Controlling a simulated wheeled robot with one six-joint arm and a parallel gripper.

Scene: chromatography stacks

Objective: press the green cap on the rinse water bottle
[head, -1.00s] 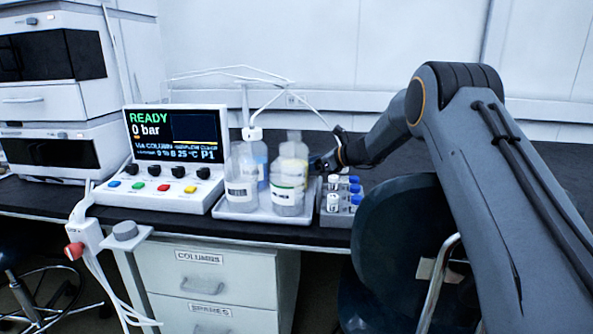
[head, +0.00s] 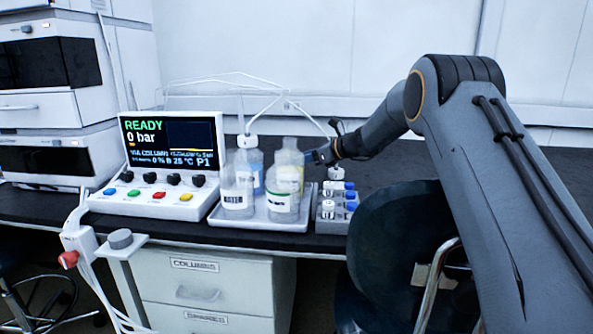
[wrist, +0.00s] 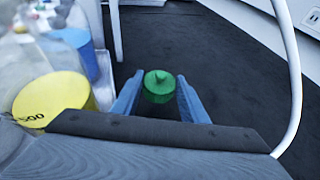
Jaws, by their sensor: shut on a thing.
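My gripper (wrist: 158,98) is shut on a green cap (wrist: 158,86); in the wrist view its two blue fingers stand on either side of the cap. In the head view my gripper (head: 316,157) is just right of the bottles, and the cap cannot be made out there. A clear bottle with a white label (head: 237,195) stands front left on the white tray (head: 262,223). A clear bottle with a green-edged label (head: 283,202) stands front right. The labels are too blurred to tell which bottle is the rinse water.
A vial rack (head: 333,222) is right of the tray. White tubing (head: 310,115) arches above. The instrument panel (head: 170,160) is left.

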